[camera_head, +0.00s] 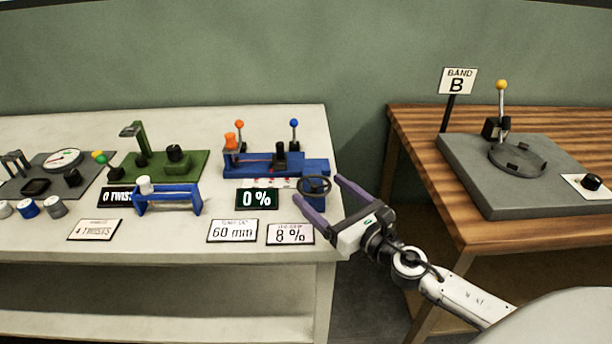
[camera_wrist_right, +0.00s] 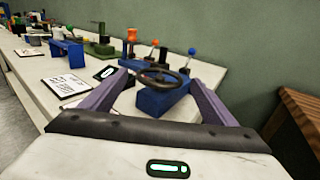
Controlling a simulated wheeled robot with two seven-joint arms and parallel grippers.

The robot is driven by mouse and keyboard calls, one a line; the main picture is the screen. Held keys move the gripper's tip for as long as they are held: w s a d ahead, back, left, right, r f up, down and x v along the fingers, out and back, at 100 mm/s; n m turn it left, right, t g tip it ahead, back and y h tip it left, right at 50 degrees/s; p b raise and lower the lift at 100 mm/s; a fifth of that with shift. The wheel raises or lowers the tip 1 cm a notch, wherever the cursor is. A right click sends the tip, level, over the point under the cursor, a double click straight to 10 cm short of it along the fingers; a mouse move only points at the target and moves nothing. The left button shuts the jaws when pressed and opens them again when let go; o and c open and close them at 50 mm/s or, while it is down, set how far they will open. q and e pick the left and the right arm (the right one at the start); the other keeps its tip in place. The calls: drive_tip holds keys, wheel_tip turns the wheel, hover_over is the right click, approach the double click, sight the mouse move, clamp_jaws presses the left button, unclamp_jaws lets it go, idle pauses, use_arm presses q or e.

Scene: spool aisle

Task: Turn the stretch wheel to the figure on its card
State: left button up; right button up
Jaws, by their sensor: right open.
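The stretch wheel (camera_head: 313,185) is a small dark handwheel at the front right of a blue tester (camera_head: 262,165) on the white table. In the right wrist view the wheel (camera_wrist_right: 160,78) lies between my finger tips. A black display (camera_head: 257,198) reads 0 %. A white card (camera_head: 290,234) reads 8 %, and another card (camera_head: 232,231) reads 60 mm. My right gripper (camera_head: 323,194) is open, with one purple finger on either side of the wheel in the head view. I cannot tell whether the fingers touch it. My left gripper is not in view.
A green device (camera_head: 160,165), a blue stand (camera_head: 168,200) and a dial scale (camera_head: 64,158) stand farther left on the white table (camera_head: 60,265). A wooden table (camera_head: 420,130) with a grey turntable unit (camera_head: 500,180) and a BAND B sign (camera_head: 458,82) is at right, across a gap.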

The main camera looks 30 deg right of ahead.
sight(304, 177)
drive_tip(key=w, duration=0.7)
drive_tip(key=shift+a+p, duration=0.15)
drive_tip(key=shift+p, duration=0.2)
drive_tip(key=shift+c, duration=0.4)
